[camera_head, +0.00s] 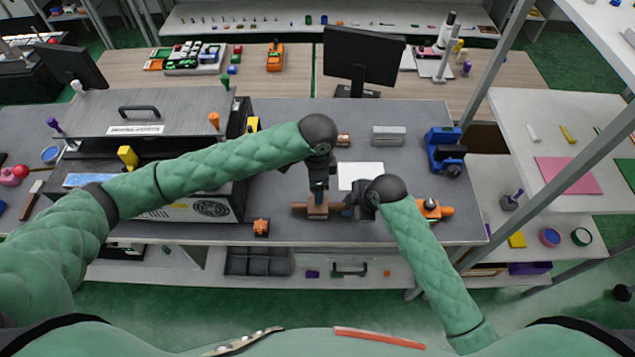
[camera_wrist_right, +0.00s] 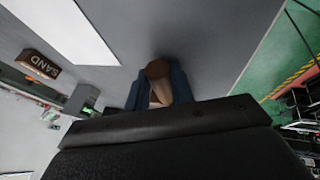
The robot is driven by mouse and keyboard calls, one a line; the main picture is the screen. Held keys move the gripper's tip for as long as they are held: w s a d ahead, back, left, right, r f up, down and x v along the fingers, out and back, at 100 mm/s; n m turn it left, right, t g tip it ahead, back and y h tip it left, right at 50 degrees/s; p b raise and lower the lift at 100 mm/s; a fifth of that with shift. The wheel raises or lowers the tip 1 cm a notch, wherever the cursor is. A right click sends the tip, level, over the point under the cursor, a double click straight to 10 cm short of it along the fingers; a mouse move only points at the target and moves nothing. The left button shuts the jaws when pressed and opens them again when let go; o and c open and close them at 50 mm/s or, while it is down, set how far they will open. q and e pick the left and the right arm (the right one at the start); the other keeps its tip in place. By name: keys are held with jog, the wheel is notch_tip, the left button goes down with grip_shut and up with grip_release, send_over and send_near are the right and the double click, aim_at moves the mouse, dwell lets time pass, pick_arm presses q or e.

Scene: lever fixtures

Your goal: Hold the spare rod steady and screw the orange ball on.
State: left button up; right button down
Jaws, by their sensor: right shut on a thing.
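A brown rod-like piece (camera_head: 300,207) lies level near the front edge of the grey bench; I take it for the spare rod. My left gripper (camera_head: 318,198) points straight down over its middle, with a lighter brown part at the fingertips; whether the fingers are closed is unclear. My right gripper (camera_head: 349,204) comes in from the right at the rod's right end. In the right wrist view, the right gripper (camera_wrist_right: 155,97) has its blue-grey fingers on either side of a brown round-ended piece (camera_wrist_right: 158,69). I cannot make out an orange ball for sure.
An orange fixture (camera_head: 430,208) stands right of my right gripper, and a small orange knobbed part (camera_head: 261,227) lies at the front edge. A white sheet (camera_head: 360,175) and a blue machine (camera_head: 444,152) are behind. A grey cabinet with an orange-topped lever (camera_head: 214,120) stands left.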

pick_arm(q)
jog(key=shift+r, duration=0.1)
jog(key=shift+r, duration=1.4)
jog(key=n, duration=1.2)
jog(key=shift+s+d, duration=0.1)
jog(key=n, duration=1.1)
jog(key=shift+f, duration=0.15)
